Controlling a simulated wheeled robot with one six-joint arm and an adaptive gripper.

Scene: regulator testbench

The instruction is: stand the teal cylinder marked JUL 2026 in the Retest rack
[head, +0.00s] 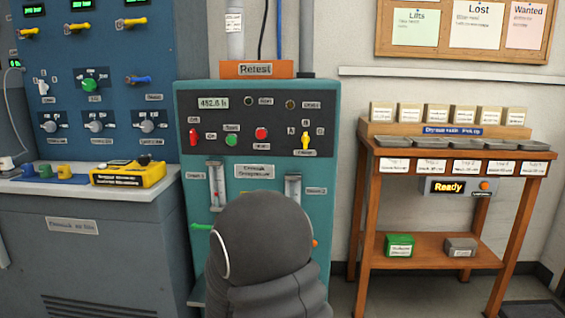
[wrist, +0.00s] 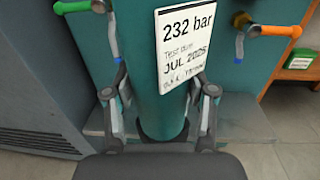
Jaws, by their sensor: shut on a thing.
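A teal cylinder (wrist: 135,60) fills the middle of the wrist view. Its white tag (wrist: 182,45) reads 232 bar, Test due, JUL and a year that looks like 2026; the last line is unclear. My gripper (wrist: 160,105) is shut on the cylinder, one finger on each side, low on its body. In the head view my dark arm hides the gripper and the cylinder. An orange sign reading Retest (head: 257,69) is on top of the teal compressor cabinet (head: 256,171). The rack's holding places are not clearly visible.
The cabinet carries switches, gauges and a green handle (wrist: 74,7) and an orange handle (wrist: 275,31) close to the cylinder. A wooden table (head: 455,150) with trays stands right. Bare floor shows between cabinet and table.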

